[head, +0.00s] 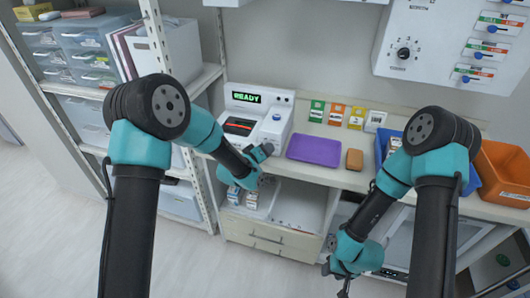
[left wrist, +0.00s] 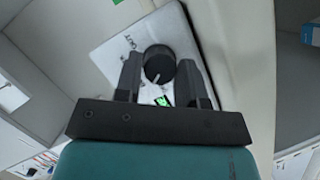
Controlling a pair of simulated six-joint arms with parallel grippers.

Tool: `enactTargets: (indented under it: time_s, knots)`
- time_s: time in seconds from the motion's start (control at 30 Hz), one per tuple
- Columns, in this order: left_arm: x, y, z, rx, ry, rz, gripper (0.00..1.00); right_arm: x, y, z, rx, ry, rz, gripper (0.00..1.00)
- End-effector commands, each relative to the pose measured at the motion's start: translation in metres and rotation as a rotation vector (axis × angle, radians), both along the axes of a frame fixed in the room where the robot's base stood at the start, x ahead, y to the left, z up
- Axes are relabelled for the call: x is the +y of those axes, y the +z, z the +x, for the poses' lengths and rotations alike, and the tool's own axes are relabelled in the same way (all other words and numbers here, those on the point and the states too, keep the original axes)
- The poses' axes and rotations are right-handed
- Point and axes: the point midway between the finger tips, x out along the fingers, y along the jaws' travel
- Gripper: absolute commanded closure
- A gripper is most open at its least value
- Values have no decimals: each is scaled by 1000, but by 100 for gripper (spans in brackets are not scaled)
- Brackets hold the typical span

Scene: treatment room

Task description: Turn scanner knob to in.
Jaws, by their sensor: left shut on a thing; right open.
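In the left wrist view, a round black knob (left wrist: 158,65) with a white pointer line sits on a tilted white panel (left wrist: 108,58). A printed label that seems to read OUT is at its upper left, and a small lit green label is below it. The pointer is towards the lower side, near the green label. My left gripper (head: 264,151) is shut on the knob, one finger on each side. In the head view it is at the scanner (head: 245,127), whose display reads READY; the knob is hidden there. My right gripper (head: 342,286) is open, low at the bottom, small and partly hidden.
A purple tray (head: 314,150) and a brown block (head: 354,159) lie on the counter right of the scanner. Blue and orange bins (head: 503,172) stand further right. A wall panel (head: 428,40) has another dial.

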Motion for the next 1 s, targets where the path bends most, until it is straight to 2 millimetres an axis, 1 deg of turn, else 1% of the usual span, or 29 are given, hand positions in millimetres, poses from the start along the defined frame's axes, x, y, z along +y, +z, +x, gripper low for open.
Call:
enactTargets:
  time_s: [0.1,0.3,0.73,0.77,1.0]
  knots:
    - [-1,1,0,-17,0,57,87,0,0,0,0,0,0,57]
    - [0,0,0,-34,1,112,87,0,0,0,0,0,0,57]
    - [0,0,0,-37,0,124,87,0,0,0,0,0,0,57]
    - [0,0,0,-37,0,124,61,0,0,0,0,0,0,57]
    - [0,1,0,-38,1,123,39,0,0,0,0,0,0,57]
